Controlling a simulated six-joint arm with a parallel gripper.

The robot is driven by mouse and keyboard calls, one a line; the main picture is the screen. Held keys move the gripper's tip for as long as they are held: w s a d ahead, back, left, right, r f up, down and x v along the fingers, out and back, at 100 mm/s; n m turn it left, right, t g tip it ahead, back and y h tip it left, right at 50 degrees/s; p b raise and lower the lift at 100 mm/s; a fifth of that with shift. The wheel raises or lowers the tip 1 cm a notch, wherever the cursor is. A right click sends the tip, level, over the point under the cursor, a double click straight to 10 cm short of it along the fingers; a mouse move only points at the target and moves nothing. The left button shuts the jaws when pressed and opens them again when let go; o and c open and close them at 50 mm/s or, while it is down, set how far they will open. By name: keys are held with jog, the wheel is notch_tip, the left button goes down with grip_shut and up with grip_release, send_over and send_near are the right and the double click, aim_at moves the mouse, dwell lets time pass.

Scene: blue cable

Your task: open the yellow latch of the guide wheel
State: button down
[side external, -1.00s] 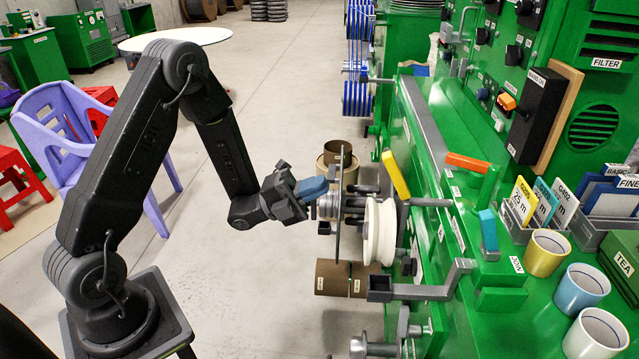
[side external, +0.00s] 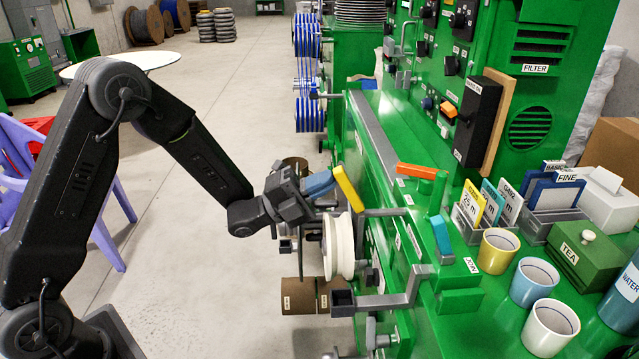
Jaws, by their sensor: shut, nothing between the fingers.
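The yellow latch (side external: 348,189) is a bar above the white guide wheel (side external: 339,246), leaning with its upper end to the left. My gripper (side external: 320,185) has blue fingers, shut and empty. Its fingertips are right beside the left side of the latch's upper part. I cannot tell whether they touch it or are only in line with it. The guide wheel is below and slightly right of my gripper, on the side of the green machine (side external: 400,290).
A grey bar (side external: 385,212) sticks out beside the latch, and a grey bracket (side external: 395,297) is below the wheel. An orange lever (side external: 416,171) and a blue lever (side external: 441,235) stand on the machine top. Brown rolls (side external: 300,295) are below.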

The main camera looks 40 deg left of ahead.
aim_at(339, 168)
jog(key=shift+w+d+r+g+y, duration=0.45)
jog(key=shift+d+r+g+y, duration=0.05)
jog(key=shift+r+g+y, duration=0.2)
jog(key=shift+w+d+r, duration=0.5)
jog(key=shift+w+d, duration=0.05)
jog(key=shift+w, duration=0.05)
